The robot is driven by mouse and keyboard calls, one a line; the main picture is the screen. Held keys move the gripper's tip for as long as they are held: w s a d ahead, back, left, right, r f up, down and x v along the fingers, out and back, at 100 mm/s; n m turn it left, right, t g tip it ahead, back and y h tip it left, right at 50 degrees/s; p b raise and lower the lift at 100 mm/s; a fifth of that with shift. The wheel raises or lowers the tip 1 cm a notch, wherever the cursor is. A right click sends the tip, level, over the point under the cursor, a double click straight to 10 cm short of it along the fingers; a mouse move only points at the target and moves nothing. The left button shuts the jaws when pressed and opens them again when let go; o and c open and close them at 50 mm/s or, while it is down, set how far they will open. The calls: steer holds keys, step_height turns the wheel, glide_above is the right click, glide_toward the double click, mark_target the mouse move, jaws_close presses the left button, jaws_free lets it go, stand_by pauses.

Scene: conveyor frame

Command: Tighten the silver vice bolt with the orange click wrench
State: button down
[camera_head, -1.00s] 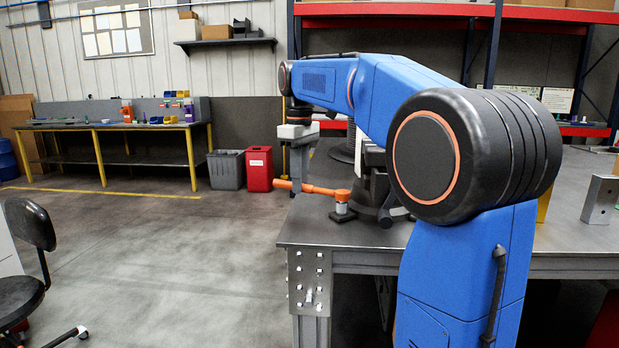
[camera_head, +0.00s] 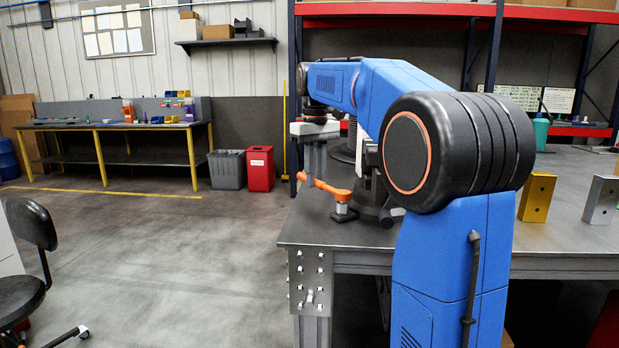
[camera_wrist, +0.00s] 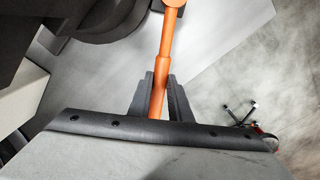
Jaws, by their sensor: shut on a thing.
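The orange click wrench (camera_head: 327,187) lies roughly level at the left end of the workbench, its head over a small silver bolt or socket (camera_head: 342,208) on a dark foot of the vice. The exact fit between wrench head and bolt is too small to tell. My gripper (camera_wrist: 158,95) is shut on the wrench handle, with one dark finger on each side in the wrist view. The wrench head (camera_wrist: 174,3) is cut off at the top of that view. The dark vice (camera_head: 371,195) stands just right of the wrench, partly hidden by my arm.
The grey workbench (camera_head: 312,230) bears a gold block (camera_head: 537,197) and a silver block (camera_head: 601,200) at the right. Open floor lies left of the bench. A chair (camera_head: 30,225) stands at far left; a red bin (camera_head: 260,169) is behind.

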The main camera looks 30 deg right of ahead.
steer(key=shift+d+m, duration=1)
steer(key=shift+d, duration=0.05)
step_height(320, 180, up, 5)
steer(key=shift+r, duration=0.15)
steer(key=shift+a, duration=0.1)
